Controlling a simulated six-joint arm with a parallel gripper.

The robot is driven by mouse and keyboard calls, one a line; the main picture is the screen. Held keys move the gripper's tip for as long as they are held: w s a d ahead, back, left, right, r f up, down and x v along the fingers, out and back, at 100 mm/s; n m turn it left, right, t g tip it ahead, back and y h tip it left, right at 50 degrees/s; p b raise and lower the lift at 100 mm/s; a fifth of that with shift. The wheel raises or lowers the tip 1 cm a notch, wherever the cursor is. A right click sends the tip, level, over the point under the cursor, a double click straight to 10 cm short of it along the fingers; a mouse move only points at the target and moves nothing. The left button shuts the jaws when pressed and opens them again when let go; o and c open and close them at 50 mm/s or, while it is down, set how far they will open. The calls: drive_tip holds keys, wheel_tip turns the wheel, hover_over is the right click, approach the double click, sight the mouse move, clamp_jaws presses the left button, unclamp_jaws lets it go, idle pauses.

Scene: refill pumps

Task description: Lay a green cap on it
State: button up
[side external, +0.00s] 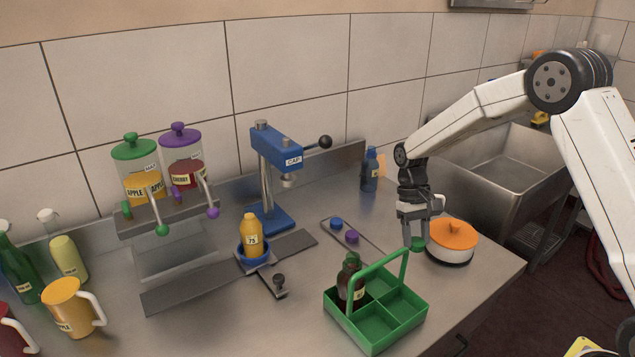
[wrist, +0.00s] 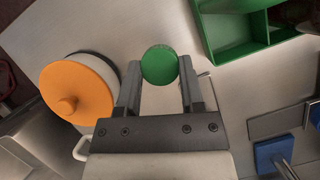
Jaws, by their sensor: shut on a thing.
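My gripper (side external: 417,236) is shut on a green cap (side external: 418,243) and holds it in the air, left of the orange-lidded pot. In the wrist view the green cap (wrist: 159,65) sits between the two fingertips. An orange bottle (side external: 251,236) labelled 75 stands upright in a blue holder (side external: 254,258) on the sliding rail; no cap shows clearly on it. The blue capping press (side external: 277,147), marked CAP, stands behind with its head raised. A blue cap (side external: 336,223) and a purple cap (side external: 351,237) lie on a narrow strip (side external: 366,245).
A pot with an orange lid (side external: 453,234) is at right. Two juice dispensers (side external: 160,170) and an orange jug (side external: 73,307) stand at left. A blue bottle (side external: 370,170) stands at back.

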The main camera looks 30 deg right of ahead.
drive_tip(key=w+a+r+m+t+y, duration=0.2)
drive_tip(key=w+a+r+m, duration=0.3)
drive_tip(key=a+r+m, duration=0.3)
drive_tip(key=w+a+r+m+t+y, duration=0.1)
drive_tip(key=w+a+r+m+t, duration=0.1)
drive_tip(key=w+a+r+m, duration=0.65)
drive_tip(key=m+t+h, duration=0.1)
drive_tip(key=m+t, duration=0.3)
drive_tip(key=m, duration=0.3)
hover_over(251, 231)
drive_tip(key=w+d, duration=0.1)
drive_tip(key=w, duration=0.1)
drive_tip(key=shift+d+f, duration=0.2)
drive_tip(key=shift+f, duration=2.35)
drive_tip(key=shift+f, duration=0.1)
drive_tip(key=shift+f, duration=1.4)
drive_tip(key=shift+f, duration=1.1)
